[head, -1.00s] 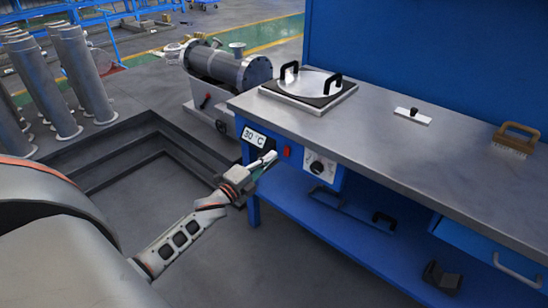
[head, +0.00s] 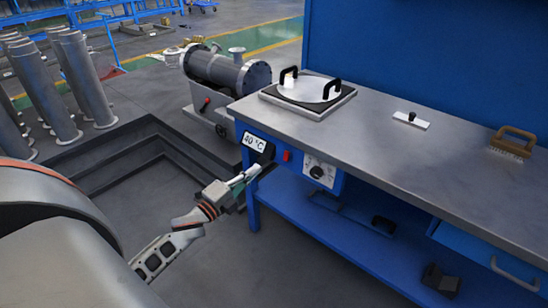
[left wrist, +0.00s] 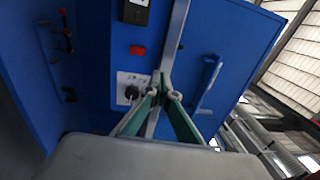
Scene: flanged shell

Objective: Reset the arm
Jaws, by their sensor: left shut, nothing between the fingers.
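My left gripper (head: 256,170) is shut and empty in the head view. It is in front of the blue workbench's front panel, below and left of the red switch (head: 286,155) and left of the dark knob (head: 317,172). The display (head: 255,140) above it reads 40 °C. In the left wrist view the green-sided fingers (left wrist: 161,84) meet at their tips, with the red switch (left wrist: 137,50) and the knob (left wrist: 131,93) beyond. I cannot tell from that view how far the tips are from the panel. My right gripper is not in view.
The workbench top (head: 400,160) bears a hotplate with a black-handled lid (head: 312,88), a white-based tool (head: 411,120) and a brush (head: 513,143). A lower blue shelf (head: 340,225) juts out below. A flanged shell (head: 228,70) stands behind left. The floor at lower centre is clear.

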